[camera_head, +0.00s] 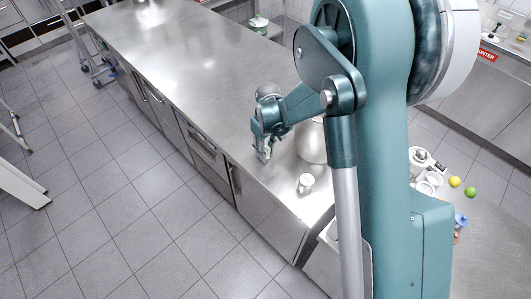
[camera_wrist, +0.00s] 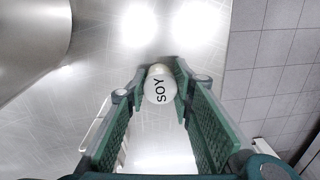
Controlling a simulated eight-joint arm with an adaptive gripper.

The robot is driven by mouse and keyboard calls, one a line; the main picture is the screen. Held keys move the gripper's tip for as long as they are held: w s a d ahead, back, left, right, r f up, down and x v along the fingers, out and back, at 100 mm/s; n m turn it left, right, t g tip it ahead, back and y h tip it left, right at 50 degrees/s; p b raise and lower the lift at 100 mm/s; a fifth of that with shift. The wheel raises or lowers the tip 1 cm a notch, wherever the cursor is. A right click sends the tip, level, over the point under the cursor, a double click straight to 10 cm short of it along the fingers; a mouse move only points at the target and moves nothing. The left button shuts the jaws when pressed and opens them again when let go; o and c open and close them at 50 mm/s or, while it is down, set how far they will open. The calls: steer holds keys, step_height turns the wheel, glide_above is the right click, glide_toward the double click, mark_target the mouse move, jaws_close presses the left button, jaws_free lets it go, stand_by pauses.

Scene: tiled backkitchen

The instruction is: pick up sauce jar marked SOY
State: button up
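The jar marked SOY (camera_wrist: 158,90) is white with a round top and black letters, upright below the wrist camera. My gripper (camera_wrist: 161,72) has one green finger on each side of it, near the fingertips. The gaps are very narrow, and I cannot tell whether the fingers touch or press the jar. In the head view my gripper (camera_head: 262,155) points down low over the steel counter (camera_head: 215,75), near its front edge. The jar cannot be clearly told from the fingertips there.
A steel pot (camera_head: 311,140) stands right of my gripper; its rounded side fills the upper left of the wrist view. Another small white jar (camera_head: 306,183) stands nearer the counter's end. The counter beyond my gripper is clear. Tiled floor (camera_head: 110,190) lies past its edge.

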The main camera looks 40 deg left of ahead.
steer(key=shift+r, duration=0.15)
steer(key=shift+c, duration=0.2)
steer(key=shift+r+b, duration=0.5)
steer(key=shift+r, duration=4.4)
